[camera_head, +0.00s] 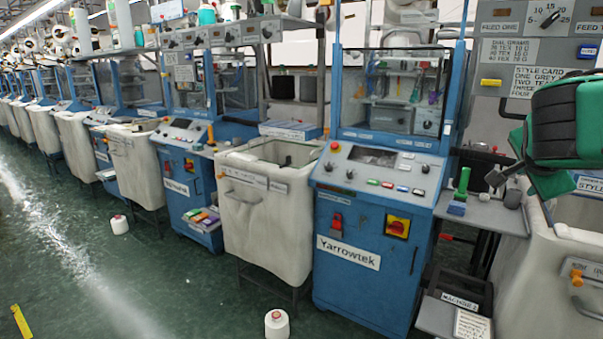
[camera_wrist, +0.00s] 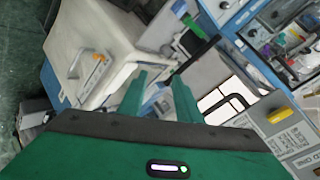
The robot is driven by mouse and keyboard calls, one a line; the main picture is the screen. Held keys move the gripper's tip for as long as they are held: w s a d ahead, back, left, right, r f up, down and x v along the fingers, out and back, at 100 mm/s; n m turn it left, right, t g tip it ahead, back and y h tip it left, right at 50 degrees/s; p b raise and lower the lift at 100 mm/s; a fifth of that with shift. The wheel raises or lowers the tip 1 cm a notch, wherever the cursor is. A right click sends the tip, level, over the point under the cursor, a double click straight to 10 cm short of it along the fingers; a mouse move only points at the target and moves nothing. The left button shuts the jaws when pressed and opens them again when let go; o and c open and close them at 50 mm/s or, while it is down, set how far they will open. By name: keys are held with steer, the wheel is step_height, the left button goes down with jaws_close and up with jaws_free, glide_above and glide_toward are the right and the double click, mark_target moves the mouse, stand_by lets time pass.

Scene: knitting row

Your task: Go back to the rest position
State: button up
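My gripper (camera_head: 536,168) is at the right edge of the head view, green with a black band. It is held in the air in front of the grey control panel and above a white bin. In the wrist view my gripper (camera_wrist: 159,82) shows two green fingers standing apart.
A small side shelf (camera_head: 485,212) with a green-handled tool (camera_head: 462,182) is left of my gripper. A blue Yarrowtek machine (camera_head: 372,235) and a white bin (camera_head: 262,215) stand further left. A yarn cone (camera_head: 277,323) is on the floor. The aisle at left is mostly clear.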

steer(key=s+f+n+g+y, duration=0.3)
steer(key=s+f+n+g, duration=0.2)
steer(key=s+f, duration=0.75)
steer(key=s+a+f+n+g+y, duration=0.2)
steer(key=s+a+f+n, duration=0.1)
steer(key=s, duration=0.4)
steer(key=s+a+f+n+g+y, duration=0.1)
steer(key=s+a+f+n, duration=0.3)
steer(key=s, duration=0.4)
steer(key=shift+a+f+g+y, duration=0.2)
steer(key=shift+f+g+y, duration=0.2)
steer(key=shift+f+y, duration=0.4)
